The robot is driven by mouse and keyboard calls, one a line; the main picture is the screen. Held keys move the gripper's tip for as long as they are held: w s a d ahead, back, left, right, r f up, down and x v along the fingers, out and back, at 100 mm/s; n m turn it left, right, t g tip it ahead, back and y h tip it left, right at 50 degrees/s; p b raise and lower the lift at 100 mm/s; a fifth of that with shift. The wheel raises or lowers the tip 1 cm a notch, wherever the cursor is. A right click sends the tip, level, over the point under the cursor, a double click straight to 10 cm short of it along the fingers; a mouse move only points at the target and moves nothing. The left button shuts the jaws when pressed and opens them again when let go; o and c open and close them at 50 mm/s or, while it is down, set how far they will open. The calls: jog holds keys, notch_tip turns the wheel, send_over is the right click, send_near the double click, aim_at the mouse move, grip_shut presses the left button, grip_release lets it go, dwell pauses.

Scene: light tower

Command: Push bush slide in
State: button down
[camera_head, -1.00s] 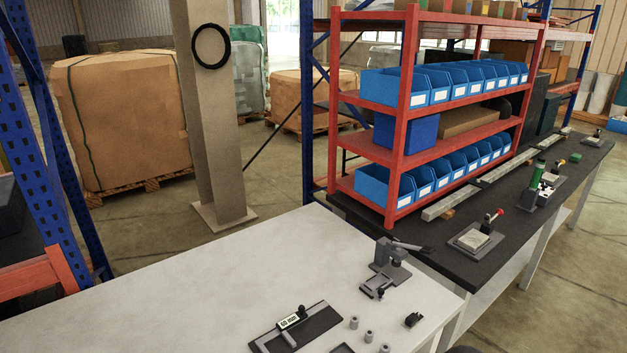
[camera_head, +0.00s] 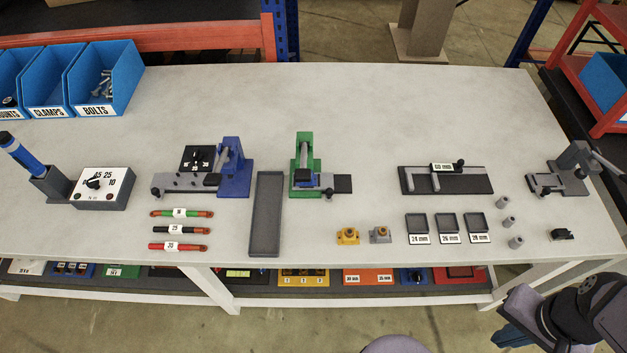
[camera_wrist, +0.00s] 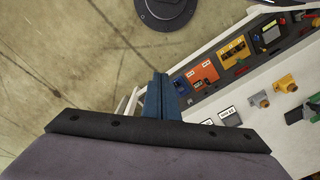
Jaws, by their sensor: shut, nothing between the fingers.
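A grey lever press (camera_head: 577,163) stands at the right end of the white table. A small grey slide with a dark knob (camera_head: 545,184) sticks out at its left, low down; I cannot tell how far in it sits. Several small grey bushes (camera_head: 508,222) stand on the table left of and in front of the press. The green fixture (camera_head: 303,160) also has a grey slide (camera_head: 315,181) with a dark knob. My gripper (camera_wrist: 160,80) is shut and empty, off the table's front edge; its wrist shows at the lower right of the head view.
A black gauge marked 60 mm (camera_head: 445,180) lies left of the press. Labelled small trays (camera_head: 448,227), a yellow block (camera_head: 347,236) and a grey block (camera_head: 380,234) lie near the front edge.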

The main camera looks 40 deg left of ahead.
jog(key=s+a+f+n+g+b, duration=0.1)
jog(key=s+a+f+n+g, duration=0.15)
jog(key=a+f, duration=0.3)
jog(key=shift+n+t+y, duration=0.25)
jog(key=shift+t+y, duration=0.2)
jog(key=shift+y, duration=0.15)
jog(key=w+a, duration=0.3)
jog(key=a, duration=0.4)
jog(key=w+a+f+b, duration=0.1)
jog(key=w+a, duration=0.2)
jog(key=a, duration=0.5)
jog(key=w+a+f, duration=0.1)
jog(key=w+a, duration=0.2)
jog(key=a, duration=0.5)
jog(key=shift+w+a+f+b, duration=0.1)
jog(key=shift+a+f+b, duration=0.1)
jog(key=shift+a+b, duration=0.1)
jog(key=a, duration=0.1)
jog(key=w+a+r+m, duration=0.1)
jog(key=w+a+m, duration=0.1)
jog(key=shift+w+r+y, duration=0.1)
jog(key=shift+r+y, duration=0.2)
jog(key=shift+r, duration=0.05)
jog(key=w+a+r+m+y, duration=0.1)
jog(key=a+r+m, duration=0.5)
jog(key=m, duration=0.7)
jog(key=shift+w+r+m+y, duration=0.3)
jog(key=shift+r+y, duration=0.15)
jog(key=shift+y, duration=0.15)
